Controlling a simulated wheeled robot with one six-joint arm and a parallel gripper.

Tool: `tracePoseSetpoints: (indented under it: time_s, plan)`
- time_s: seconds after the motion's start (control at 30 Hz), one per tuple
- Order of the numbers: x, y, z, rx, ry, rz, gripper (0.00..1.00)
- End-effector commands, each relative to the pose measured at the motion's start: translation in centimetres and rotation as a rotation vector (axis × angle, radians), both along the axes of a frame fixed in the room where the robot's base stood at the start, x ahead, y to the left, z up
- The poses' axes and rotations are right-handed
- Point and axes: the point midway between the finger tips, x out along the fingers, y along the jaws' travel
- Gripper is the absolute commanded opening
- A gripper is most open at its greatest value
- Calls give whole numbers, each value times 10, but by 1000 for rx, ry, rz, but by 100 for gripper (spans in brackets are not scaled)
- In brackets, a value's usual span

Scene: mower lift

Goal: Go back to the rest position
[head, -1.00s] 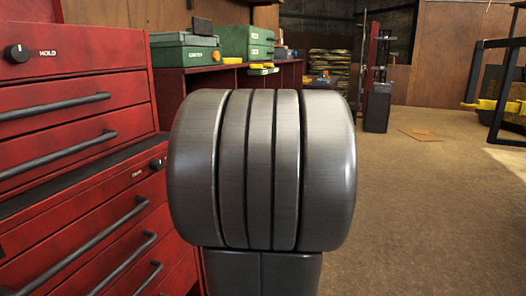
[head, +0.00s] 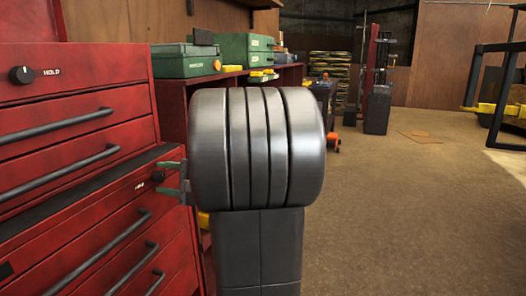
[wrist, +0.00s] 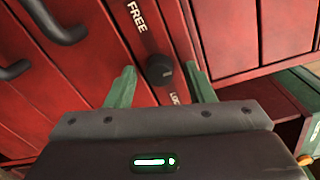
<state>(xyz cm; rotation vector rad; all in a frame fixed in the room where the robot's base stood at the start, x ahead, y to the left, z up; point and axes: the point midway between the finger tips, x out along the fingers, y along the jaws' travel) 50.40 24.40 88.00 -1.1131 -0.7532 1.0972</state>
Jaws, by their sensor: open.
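My gripper (head: 172,178) shows at the left of my own grey arm link in the head view, close to the red cabinet's front. In the wrist view my gripper (wrist: 160,88) has its two green fingers spread apart. A black knob (wrist: 159,70) on the red cabinet (wrist: 235,40) lies between them in the picture, with a gap on both sides. The words "FREE" and part of "LOCK" stand beside the knob. The knob also shows in the head view (head: 158,177), partly hidden by the gripper. Nothing is held.
A second black knob (head: 20,75) marked "HOLD" and several drawer handles (head: 55,128) stick out of the cabinet. Green cases (head: 186,60) stand on a red bench behind. A dark frame with yellow parts (head: 500,95) stands at right. The floor (head: 430,220) at right is clear.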

Motion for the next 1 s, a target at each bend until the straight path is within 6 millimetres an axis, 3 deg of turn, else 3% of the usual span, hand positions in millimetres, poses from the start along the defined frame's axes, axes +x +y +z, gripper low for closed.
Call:
tracePoseSetpoints:
  time_s: [1.0]
  plan:
    - [1,-1,3,228,658,-1,49]
